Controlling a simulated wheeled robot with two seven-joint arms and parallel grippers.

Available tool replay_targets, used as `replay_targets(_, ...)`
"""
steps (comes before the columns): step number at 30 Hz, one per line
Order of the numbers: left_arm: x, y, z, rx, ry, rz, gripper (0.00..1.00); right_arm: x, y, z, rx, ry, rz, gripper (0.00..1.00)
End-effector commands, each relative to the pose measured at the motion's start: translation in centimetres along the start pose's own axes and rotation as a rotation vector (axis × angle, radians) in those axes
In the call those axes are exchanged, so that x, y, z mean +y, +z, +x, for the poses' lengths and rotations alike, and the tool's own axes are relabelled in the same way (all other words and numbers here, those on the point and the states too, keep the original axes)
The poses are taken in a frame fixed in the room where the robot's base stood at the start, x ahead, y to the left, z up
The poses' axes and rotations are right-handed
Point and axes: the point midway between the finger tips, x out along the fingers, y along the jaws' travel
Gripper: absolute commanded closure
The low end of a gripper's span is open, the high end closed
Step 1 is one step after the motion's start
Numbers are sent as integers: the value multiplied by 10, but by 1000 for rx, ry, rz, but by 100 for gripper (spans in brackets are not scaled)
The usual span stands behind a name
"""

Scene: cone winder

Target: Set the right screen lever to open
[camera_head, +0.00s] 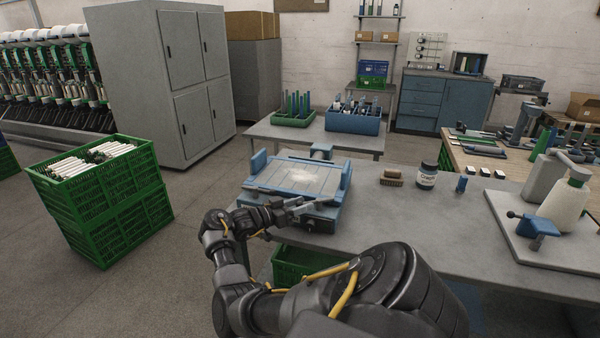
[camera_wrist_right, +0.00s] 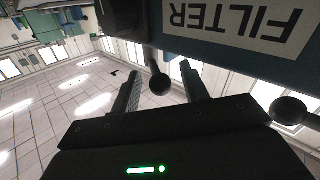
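A black ball-ended lever (camera_wrist_right: 160,86) hangs between the fingers of my right gripper (camera_wrist_right: 163,72), with gaps on both sides. A second ball-ended lever (camera_wrist_right: 290,108) is outside the fingers, at the picture's right. In the head view my right gripper (camera_head: 300,208) is at the unit's front edge, partly covering it. My left gripper is not in view.
A brown brush (camera_head: 392,177), a dark jar (camera_head: 427,176) and a small blue piece (camera_head: 461,184) stand right of the unit. A green crate (camera_head: 300,263) is under the table. Stacked green crates (camera_head: 108,205) stand on the floor at left.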

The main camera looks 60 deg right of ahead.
Motion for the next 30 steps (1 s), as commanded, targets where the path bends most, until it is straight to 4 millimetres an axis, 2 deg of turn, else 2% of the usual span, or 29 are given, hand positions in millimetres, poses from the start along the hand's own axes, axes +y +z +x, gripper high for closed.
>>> replay_targets(5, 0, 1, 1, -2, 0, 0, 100, 0, 0, -2, 0, 0, 0, 55)
replay_targets(8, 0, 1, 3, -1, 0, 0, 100, -1, 2, -10, -2, -1, 1, 55)
replay_targets(16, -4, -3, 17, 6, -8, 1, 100, -1, 4, -62, -4, -2, 1, 55)
replay_targets(18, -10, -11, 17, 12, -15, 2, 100, -1, 4, -76, -4, -3, 1, 55)
replay_targets(21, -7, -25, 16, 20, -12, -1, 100, -1, 3, -91, -4, -2, 0, 55)
replay_targets(25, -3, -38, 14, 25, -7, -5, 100, -1, 2, -103, -2, -1, 1, 55)
replay_targets(30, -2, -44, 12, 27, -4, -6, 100, 0, 0, -108, -1, 0, 0, 55)
